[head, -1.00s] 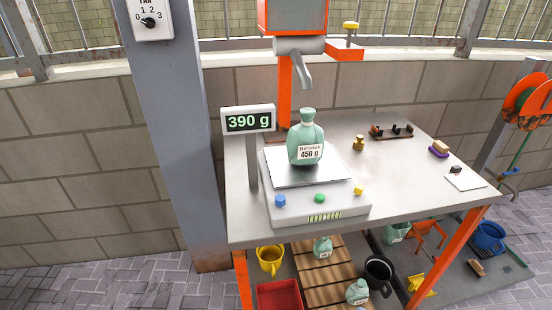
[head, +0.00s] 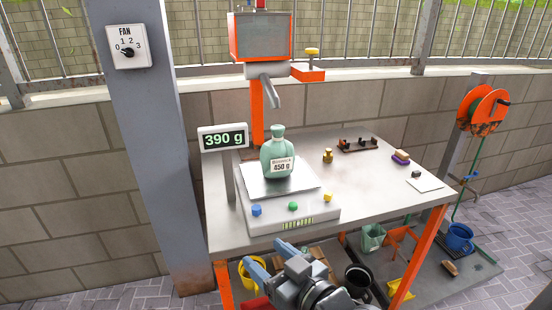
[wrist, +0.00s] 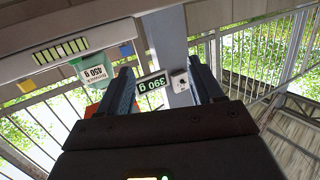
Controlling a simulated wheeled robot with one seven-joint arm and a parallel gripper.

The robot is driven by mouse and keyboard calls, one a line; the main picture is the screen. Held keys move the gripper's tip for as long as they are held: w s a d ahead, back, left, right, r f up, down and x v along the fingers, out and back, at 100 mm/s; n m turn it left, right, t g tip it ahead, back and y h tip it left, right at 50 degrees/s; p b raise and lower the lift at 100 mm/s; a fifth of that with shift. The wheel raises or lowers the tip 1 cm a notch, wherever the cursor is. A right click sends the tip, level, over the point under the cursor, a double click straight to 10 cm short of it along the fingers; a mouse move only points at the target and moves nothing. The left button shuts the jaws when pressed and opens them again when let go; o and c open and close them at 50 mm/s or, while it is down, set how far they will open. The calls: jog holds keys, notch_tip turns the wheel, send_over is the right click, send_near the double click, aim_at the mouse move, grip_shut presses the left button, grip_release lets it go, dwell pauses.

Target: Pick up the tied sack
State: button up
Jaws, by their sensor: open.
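The tied sack (head: 279,158) is pale green, with a knotted neck and a white label reading 450 g. It stands upright on the steel plate of the scale (head: 296,214). In the wrist view the picture is upside down, and the sack's label (wrist: 95,71) shows left of my fingers. My gripper (head: 268,268) is at the bottom of the head view, in front of the table and lower than the sack. Its two fingers (wrist: 163,78) are spread apart with nothing between them. It is clear of the sack.
The scale's display (head: 223,140) reads 390 g and stands left of the sack. A dispenser spout (head: 272,90) hangs behind and above it. The table's front edge (head: 335,233) lies between my gripper and the scale.

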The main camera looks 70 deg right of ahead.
jog(key=w+d+r+h, duration=0.1)
jog(key=d, duration=0.3)
jog(key=w+d+r+m, duration=0.1)
jog(key=w+d, duration=0.1)
jog(key=d, duration=0.2)
jog(key=w+d+r+h, duration=0.1)
jog(key=d+r, duration=0.1)
jog(key=d, duration=0.2)
jog(key=shift+w+r+m+g+h, duration=0.1)
jog(key=shift+w+m+g+h, duration=0.2)
jog(key=shift+g, duration=0.1)
jog(key=h, duration=0.2)
send_near(280, 138)
jog(key=x, duration=0.3)
jog(key=shift+m, duration=0.3)
jog(key=p+x, duration=0.3)
jog(key=x, duration=0.5)
jog(key=shift+w+d, duration=0.15)
